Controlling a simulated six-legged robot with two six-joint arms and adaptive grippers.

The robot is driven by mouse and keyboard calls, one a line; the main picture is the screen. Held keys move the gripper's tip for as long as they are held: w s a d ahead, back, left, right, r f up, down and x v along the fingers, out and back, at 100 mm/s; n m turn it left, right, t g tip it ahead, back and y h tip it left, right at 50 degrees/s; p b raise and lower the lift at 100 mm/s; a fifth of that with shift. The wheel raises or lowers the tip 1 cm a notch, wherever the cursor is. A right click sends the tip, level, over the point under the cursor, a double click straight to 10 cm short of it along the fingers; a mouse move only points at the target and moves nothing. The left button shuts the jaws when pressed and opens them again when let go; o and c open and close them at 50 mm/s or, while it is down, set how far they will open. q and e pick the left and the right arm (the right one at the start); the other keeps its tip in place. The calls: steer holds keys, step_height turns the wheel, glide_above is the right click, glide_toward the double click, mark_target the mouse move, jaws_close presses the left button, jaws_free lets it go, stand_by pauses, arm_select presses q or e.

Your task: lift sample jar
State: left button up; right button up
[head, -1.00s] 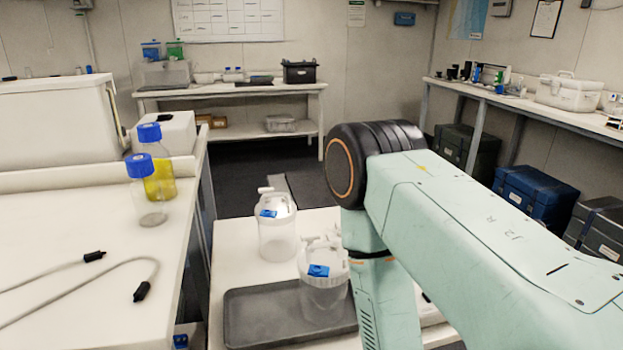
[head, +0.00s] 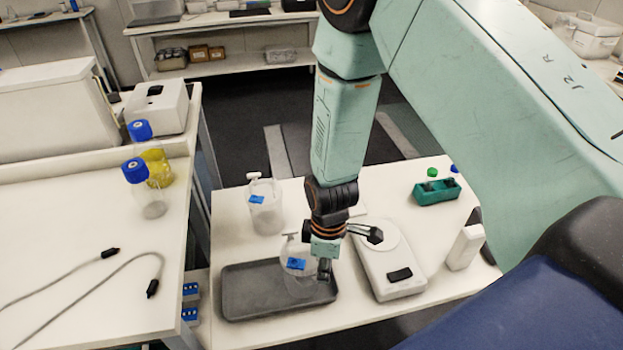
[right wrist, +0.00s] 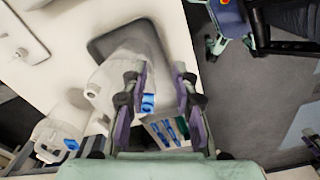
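Two clear jars with white lids and blue labels stand upright. One jar (head: 297,278) is on the grey tray (head: 240,312), partly hidden by my right gripper; the other jar (head: 265,212) is on the white table behind the tray. My right gripper (head: 347,254) is open, its fingers spread, just right of the tray jar's upper part. In the right wrist view, the open fingers (right wrist: 162,100) show with the tray jar (right wrist: 112,82) mostly left of and behind the left finger. The other jar (right wrist: 58,132) is further left. I cannot tell whether a finger touches the jar. My left gripper is not in view.
A white scale (head: 392,280) stands close right of the tray, with a green rack (head: 437,192) behind. A white upright box (head: 465,246) is further right. The left bench (head: 70,235) holds blue-capped bottles (head: 150,203) and a cable.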

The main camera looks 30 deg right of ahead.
steer(key=w+r+n+p, duration=0.2)
steer(key=w+r+n, duration=0.2)
steer(key=w+r, duration=0.45)
step_height(320, 180, down, 2)
steer(key=b, duration=0.4)
steer(key=shift+s+a, duration=0.1)
steer(key=shift+a, duration=0.05)
steer(key=f+b, duration=0.2)
steer(key=f, duration=0.1)
steer(key=f+b, duration=0.1)
steer(key=f, duration=0.1)
steer(key=shift+s+d+f+b, duration=0.15)
steer(key=shift+s+d+b, duration=0.05)
steer(key=shift+s+b, duration=0.1)
steer(key=shift+w+a+f, duration=0.15)
steer(key=shift+w+f, duration=0.15)
steer(key=shift+s+r, duration=0.25)
steer(key=shift+s, duration=0.1)
steer(key=c, duration=0.3)
steer(key=shift+w+f, duration=0.1)
jaws_close()
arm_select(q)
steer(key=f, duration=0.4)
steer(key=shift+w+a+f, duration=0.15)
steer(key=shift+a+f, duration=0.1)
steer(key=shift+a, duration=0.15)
arm_select(e)
steer(key=shift+w, duration=0.1)
